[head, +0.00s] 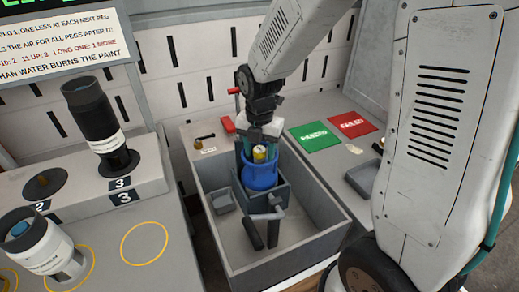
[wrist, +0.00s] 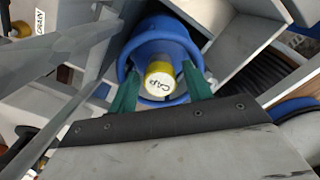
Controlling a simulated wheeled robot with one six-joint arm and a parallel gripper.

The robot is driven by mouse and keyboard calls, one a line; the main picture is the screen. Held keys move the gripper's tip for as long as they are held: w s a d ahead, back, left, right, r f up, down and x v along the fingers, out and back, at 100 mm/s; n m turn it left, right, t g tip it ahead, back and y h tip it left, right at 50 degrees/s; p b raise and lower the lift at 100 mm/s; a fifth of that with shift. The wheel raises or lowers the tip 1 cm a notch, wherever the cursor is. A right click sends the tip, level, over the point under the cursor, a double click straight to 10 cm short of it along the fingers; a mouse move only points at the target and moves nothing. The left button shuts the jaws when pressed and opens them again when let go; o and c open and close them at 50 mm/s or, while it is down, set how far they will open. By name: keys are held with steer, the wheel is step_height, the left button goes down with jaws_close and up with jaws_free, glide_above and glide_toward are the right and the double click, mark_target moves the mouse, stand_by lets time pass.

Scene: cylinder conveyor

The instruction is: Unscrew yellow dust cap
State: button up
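The yellow dust cap (head: 259,153) sits at the top of a blue cylinder (head: 261,177), which stands upright in a grey holder inside the grey bin. In the wrist view the cap (wrist: 158,78), marked "CAP", lies inside the cylinder's blue collar (wrist: 140,40). My gripper (head: 260,145) is above the cylinder. In the wrist view its green fingers (wrist: 161,88) stand on both sides of the cap with a visible gap to each side. The gripper is open, holding nothing. Whether the fingertips touch the blue collar cannot be told.
The grey bin (head: 323,233) has raised walls around the cylinder, with a dark-handled tool (head: 265,228) and a small tray (head: 222,201) inside. Green (head: 314,135) and red (head: 352,124) pads lie behind right. Black-and-white cylinders (head: 98,125) stand on the left.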

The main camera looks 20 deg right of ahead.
steer(key=shift+r, duration=1.3)
steer(key=m, duration=0.4)
steer(key=shift+m, duration=1)
steer(key=shift+m, duration=1.1)
steer(key=m, duration=0.3)
steer(key=shift+m, duration=0.4)
